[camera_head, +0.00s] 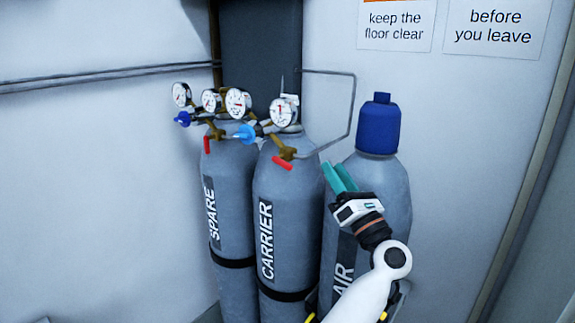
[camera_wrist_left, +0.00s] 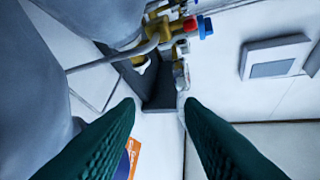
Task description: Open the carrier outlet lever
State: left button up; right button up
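The carrier cylinder (camera_head: 284,205) is grey, strapped upright between the spare and air cylinders. Its red outlet lever (camera_head: 282,163) sits at the brass valve, below the pressure gauge (camera_head: 284,110) and beside a blue knob (camera_head: 245,133). My left gripper (camera_head: 334,165) has teal fingers and is in front of the air cylinder, to the right of the lever and apart from it. In the left wrist view its fingers (camera_wrist_left: 157,103) are spread with nothing between them. That view also shows brass fittings with a red part (camera_wrist_left: 189,25); I cannot tell which valve it belongs to. My right gripper is not in view.
The spare cylinder (camera_head: 228,180) at left has its own red lever (camera_head: 207,145) and gauges. The air cylinder (camera_head: 395,185) at right wears a blue cap (camera_head: 380,125). A thin bent pipe (camera_head: 352,112) runs between the carrier valve and the wall.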

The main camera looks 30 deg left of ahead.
aim_at(287, 164)
pick_arm(q)
jog(key=a+n+g+h+p, duration=0.1)
jog(key=a+n+g+p, duration=0.1)
jog(key=a+n+g, duration=0.1)
jog(key=a+n+g+h+p, duration=0.1)
jog(key=a+n+g, duration=0.2)
jog(key=a, duration=0.1)
jog(key=s+a+n+g+h+p, duration=0.1)
jog(key=a+n+g+p, duration=0.1)
jog(key=a+n+g, duration=0.1)
jog(key=shift+a+r+n+g+h+p, duration=0.1)
jog(key=shift+a+n+g+h+p, duration=0.25)
jog(key=shift+g, duration=0.25)
jog(key=shift+w+a+f, duration=0.15)
jog(key=shift+a+f, duration=0.05)
jog(key=shift+a, duration=0.5)
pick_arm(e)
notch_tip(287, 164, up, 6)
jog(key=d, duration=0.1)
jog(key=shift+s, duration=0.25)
pick_arm(q)
jog(key=shift+c, duration=0.4)
grip_shut()
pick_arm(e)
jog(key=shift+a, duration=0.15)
